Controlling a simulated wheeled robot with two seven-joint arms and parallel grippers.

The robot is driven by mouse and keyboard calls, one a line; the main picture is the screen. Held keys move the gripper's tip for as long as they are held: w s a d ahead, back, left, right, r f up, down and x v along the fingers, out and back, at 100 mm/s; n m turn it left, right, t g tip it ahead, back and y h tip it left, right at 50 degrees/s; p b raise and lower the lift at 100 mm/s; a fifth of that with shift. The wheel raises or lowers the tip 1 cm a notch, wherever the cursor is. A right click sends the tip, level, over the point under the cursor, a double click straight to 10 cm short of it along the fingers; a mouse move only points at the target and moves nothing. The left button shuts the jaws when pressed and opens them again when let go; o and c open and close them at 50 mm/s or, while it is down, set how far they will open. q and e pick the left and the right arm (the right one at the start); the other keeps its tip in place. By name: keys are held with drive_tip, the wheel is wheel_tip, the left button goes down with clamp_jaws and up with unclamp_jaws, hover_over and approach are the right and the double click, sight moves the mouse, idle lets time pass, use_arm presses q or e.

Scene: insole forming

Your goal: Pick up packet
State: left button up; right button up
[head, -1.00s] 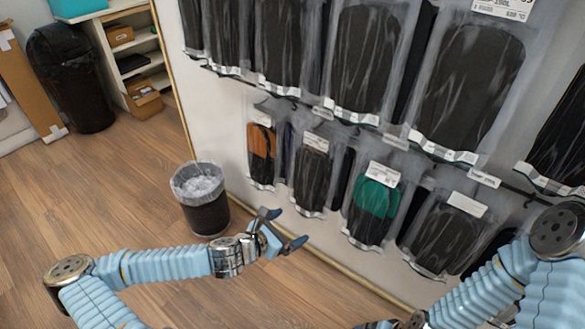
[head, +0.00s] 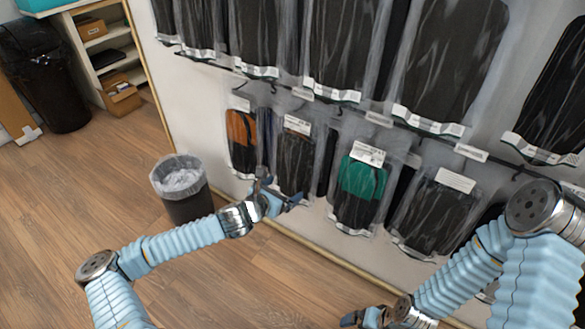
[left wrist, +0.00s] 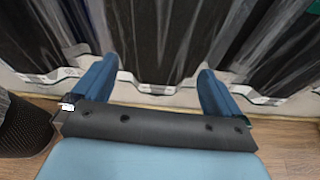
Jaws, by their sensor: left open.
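Clear packets of insoles hang on wall hooks in two rows. In the head view the lower row has an orange-and-black packet (head: 242,142), a dark packet (head: 294,163), a green-and-black packet (head: 359,190) and a black packet (head: 436,215). My left gripper (head: 286,192) is open and empty at the lower end of the dark packet. In the left wrist view its two blue fingers (left wrist: 158,72) stand apart, with the dark packet (left wrist: 150,35) behind the gap; I cannot tell whether they touch it. My right gripper (head: 362,318) is partly cut off at the bottom edge.
A waste bin (head: 182,190) with a clear liner stands left of the left gripper. Larger black packets (head: 345,45) hang above. A black bin (head: 45,85) and shelves (head: 108,55) are at the far left. The wooden floor (head: 60,210) is clear in front.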

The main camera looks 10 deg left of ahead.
use_arm(q)
drive_tip(key=shift+x, duration=1)
drive_tip(key=shift+c, duration=0.5)
drive_tip(key=c, duration=1)
drive_tip(key=shift+r, duration=0.15)
